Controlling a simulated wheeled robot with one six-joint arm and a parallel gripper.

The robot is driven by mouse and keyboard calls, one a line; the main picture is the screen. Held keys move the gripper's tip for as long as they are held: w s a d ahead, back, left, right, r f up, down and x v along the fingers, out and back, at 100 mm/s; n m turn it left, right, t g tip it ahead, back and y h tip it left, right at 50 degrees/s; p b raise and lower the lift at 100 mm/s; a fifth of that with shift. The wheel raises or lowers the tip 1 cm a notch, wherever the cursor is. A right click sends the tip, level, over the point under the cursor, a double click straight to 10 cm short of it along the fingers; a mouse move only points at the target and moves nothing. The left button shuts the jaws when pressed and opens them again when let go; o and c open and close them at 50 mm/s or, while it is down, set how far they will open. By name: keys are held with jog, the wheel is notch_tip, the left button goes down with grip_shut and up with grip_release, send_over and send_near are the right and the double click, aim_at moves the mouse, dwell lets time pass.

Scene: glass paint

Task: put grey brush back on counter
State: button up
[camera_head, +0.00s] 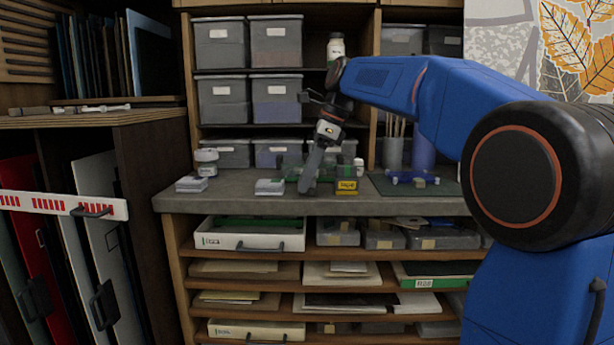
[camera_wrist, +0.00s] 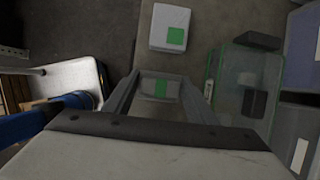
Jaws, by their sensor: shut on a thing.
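My gripper (camera_head: 306,184) points down at the grey counter (camera_head: 228,198), its tips low near the counter's front part. In the wrist view, my gripper's fingers (camera_wrist: 160,82) stand on both sides of a grey block-like thing with a green patch (camera_wrist: 148,88) and close on it. It appears to be the grey brush; its bristles cannot be made out. In the head view the fingers hide it. I cannot tell whether it touches the counter.
A white box with a green patch (camera_wrist: 170,24) lies ahead of the fingers. A clear green-edged container (camera_wrist: 228,72) stands to their right. On the counter are a yellow-labelled block (camera_head: 346,186), a white-topped block (camera_head: 270,187) and a jar (camera_head: 207,160). Shelves with grey bins (camera_head: 220,100) rise behind.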

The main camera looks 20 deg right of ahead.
jog(key=shift+f, duration=0.1)
jog(key=o, duration=1)
jog(key=shift+o, duration=0.2)
jog(key=v, duration=1.2)
jog(key=s+d+f+n+t+h, duration=0.1)
jog(key=s+f+n+h, duration=0.1)
jog(key=s+f+n, duration=0.8)
jog(key=s+d+f+n+t+h, duration=0.1)
jog(key=s+f+n, duration=1)
jog(key=s+f, duration=1.1)
notch_tip(320, 180, down, 7)
jog(key=shift+d+r+n+t+h, duration=0.25)
jog(key=shift+n+t+h, duration=0.05)
jog(key=shift+t+h, duration=0.4)
